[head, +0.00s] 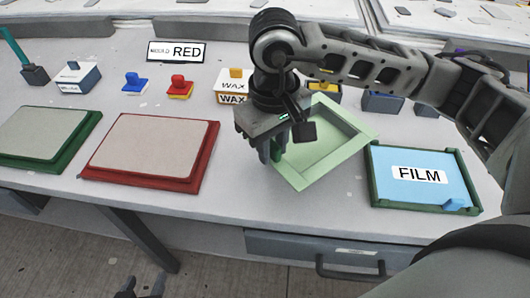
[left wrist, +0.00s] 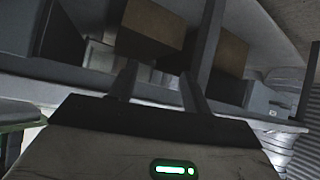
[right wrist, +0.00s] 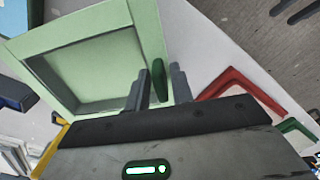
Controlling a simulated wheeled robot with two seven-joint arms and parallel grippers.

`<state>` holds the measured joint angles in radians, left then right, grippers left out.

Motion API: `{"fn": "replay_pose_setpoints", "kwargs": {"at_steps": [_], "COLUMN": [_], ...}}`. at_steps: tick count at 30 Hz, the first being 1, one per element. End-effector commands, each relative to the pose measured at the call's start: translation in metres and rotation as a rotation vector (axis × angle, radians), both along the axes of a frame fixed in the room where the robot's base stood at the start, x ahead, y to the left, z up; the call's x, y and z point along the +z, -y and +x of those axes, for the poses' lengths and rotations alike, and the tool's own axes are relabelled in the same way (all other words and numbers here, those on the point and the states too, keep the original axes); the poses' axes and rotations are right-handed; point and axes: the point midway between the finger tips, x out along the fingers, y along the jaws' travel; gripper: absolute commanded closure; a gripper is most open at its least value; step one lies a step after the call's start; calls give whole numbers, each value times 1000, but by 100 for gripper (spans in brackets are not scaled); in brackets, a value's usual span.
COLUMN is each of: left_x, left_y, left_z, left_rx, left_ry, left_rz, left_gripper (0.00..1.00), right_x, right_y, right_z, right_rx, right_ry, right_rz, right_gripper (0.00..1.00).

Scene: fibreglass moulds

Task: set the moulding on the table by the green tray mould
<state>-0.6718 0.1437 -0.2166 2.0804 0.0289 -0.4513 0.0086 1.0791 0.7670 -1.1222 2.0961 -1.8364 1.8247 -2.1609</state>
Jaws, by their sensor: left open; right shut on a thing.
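The moulding (head: 325,148) is a pale green, shallow square tray, and sits at an angle right of centre in the head view. My right gripper (head: 272,152) is shut on its left edge, and the right wrist view also shows the moulding (right wrist: 75,32) at the fingers. I cannot tell whether its underside touches the table. The green tray mould (head: 45,132), dark green with a grey top, lies at the far left of the table (head: 248,205). My left gripper (head: 140,288) is open and empty, low in front of the table.
A red tray mould (head: 150,145) lies between the green mould and the moulding. A green tray with blue FILM (head: 425,175) is at the right. Wax boxes (head: 233,88), blue and red blocks (head: 180,86) and a RED sign (head: 176,51) stand behind. A drawer (head: 330,245) is below the tabletop.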

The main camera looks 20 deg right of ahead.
Motion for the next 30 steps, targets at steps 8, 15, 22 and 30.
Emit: {"fn": "replay_pose_setpoints", "kwargs": {"at_steps": [8, 15, 22, 30], "left_x": [2, 10, 3, 3], "left_y": [-1, -2, -3, -3], "left_z": [0, 1, -1, -1], "left_rx": [-6, -10, -10, -10], "left_ry": [0, 2, -9, -8], "left_rz": [10, 21, 24, 24], "left_gripper": [51, 51, 51, 51], "right_x": [-22, -52, -55, -55], "right_y": [-7, -7, -7, -7], "right_z": [18, 19, 20, 19], "right_rx": [0, 0, 0, 0], "right_ry": [0, -2, 2, 1], "right_rz": [1, 0, 0, 0], "right_gripper": [100, 100, 100, 55]}}
